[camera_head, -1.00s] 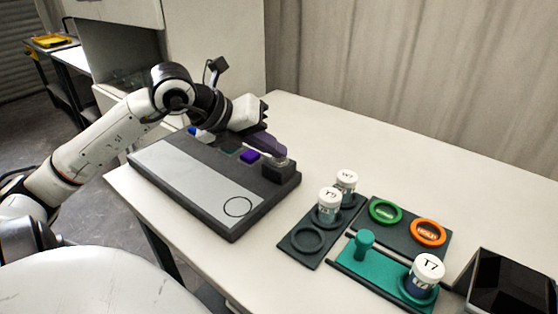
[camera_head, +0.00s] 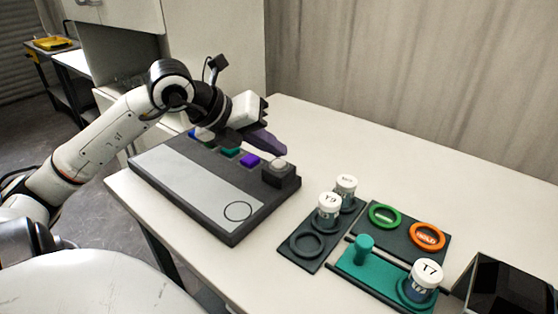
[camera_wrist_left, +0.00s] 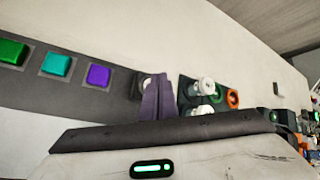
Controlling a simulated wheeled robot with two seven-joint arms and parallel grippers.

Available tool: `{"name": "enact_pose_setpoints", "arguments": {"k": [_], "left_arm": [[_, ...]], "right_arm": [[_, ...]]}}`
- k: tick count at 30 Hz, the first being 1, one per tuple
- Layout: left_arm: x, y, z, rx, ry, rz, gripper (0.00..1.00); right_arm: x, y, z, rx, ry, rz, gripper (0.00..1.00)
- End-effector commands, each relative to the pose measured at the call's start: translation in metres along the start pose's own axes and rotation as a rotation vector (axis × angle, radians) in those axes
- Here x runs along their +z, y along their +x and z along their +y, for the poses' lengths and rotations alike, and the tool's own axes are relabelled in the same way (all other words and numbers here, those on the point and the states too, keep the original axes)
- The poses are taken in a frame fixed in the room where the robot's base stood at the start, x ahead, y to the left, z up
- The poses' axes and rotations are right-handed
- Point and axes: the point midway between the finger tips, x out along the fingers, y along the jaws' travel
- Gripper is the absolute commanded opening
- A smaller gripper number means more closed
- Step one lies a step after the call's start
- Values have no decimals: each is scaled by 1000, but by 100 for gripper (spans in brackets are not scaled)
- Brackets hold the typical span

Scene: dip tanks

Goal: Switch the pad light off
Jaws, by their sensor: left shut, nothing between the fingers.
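A dark control board (camera_head: 215,228) with a pale grey panel lies at the table's left. In the left wrist view the fingers (camera_wrist_left: 157,97) partly hide that button. A dark, tablet-like pad (camera_head: 500,290) stands at the lower right, partly cut off. My right gripper is not in view.
A dark rack (camera_head: 303,263) holds white-capped jars (camera_head: 328,208). Beside it are a dark tray with green (camera_head: 385,216) and orange (camera_head: 428,236) rings and a teal tray (camera_head: 372,270) with a jar (camera_head: 424,279). The table behind is clear.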

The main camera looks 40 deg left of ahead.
Motion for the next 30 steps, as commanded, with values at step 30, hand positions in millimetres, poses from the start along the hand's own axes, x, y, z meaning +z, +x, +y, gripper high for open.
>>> {"name": "enact_pose_setpoints", "arguments": {"k": [30], "left_arm": [[27, -37, -27, 0, 0, 0, 0]], "right_arm": [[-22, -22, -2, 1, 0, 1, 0]]}}
